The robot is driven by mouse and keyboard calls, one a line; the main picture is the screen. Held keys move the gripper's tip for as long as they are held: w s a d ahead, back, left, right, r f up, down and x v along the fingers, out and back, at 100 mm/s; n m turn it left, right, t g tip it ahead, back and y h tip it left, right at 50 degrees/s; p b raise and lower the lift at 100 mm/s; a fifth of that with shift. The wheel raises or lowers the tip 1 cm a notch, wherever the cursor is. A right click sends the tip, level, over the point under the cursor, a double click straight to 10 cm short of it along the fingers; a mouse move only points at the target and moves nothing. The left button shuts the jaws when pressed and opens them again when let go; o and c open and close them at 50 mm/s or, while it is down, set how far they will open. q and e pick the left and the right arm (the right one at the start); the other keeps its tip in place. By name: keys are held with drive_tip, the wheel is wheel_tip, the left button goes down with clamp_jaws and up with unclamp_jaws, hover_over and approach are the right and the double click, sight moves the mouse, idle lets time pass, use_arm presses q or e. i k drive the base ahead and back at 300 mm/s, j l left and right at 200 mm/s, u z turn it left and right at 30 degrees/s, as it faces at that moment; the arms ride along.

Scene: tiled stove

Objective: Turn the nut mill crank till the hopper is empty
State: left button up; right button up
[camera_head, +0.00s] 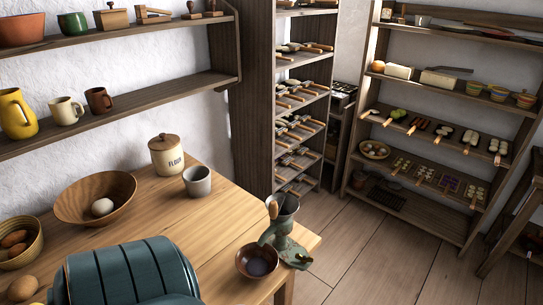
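The nut mill (283,236) is green-grey metal and stands upright near the right corner of the wooden table. Its hopper (288,203) is the flared cup on top; what lies inside is too small to tell. A brown bowl (257,263) with a dark inside sits at the mill's front left. Neither of my grippers shows in the head view.
A teal ribbed rounded thing (130,270) fills the table's front. A wooden bowl (95,200), a flour jar (166,155) and a grey cup (197,181) stand farther back. The wood between cup and mill is clear. Loaded shelves (440,95) stand beyond the table.

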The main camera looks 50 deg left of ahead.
sight(274, 208)
drive_tip(key=l+u, duration=0.25)
drive_tip(key=u, duration=0.15)
drive_tip(key=l+u, duration=0.25)
drive_tip(key=u, duration=0.15)
drive_tip(key=l+u, duration=0.25)
drive_tip(key=u, duration=0.15)
